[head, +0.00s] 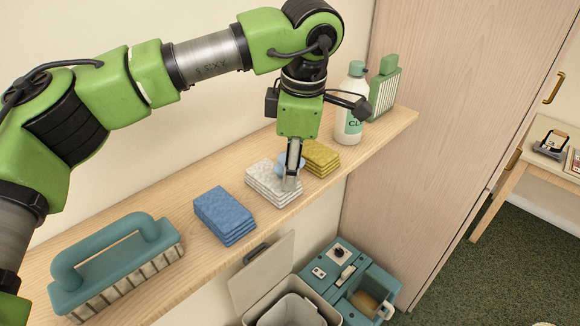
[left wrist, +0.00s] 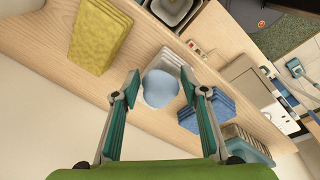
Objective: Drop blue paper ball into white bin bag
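The light blue paper ball (head: 283,161) rests on or against a stack of white cloths (head: 270,190) on the wooden shelf, partly hidden by my gripper. In the left wrist view the ball (left wrist: 160,88) lies between and a little beyond the fingertips, with a gap on each side. My left gripper (head: 292,180) points down over the stack; its fingers (left wrist: 168,88) are spread open. A pale bin (head: 262,300) with a raised lid stands below the shelf; its light liner (head: 292,299) shows around a dark opening. My right gripper is in neither view.
On the shelf (head: 160,292) are a teal brush (head: 110,262), blue cloths (head: 224,215), yellow cloths (head: 322,158), a white bottle (head: 350,110) and a green container (head: 385,88). A teal caddy (head: 345,275) stands beside the bin. A tall wooden cabinet (head: 440,110) closes the shelf's right end.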

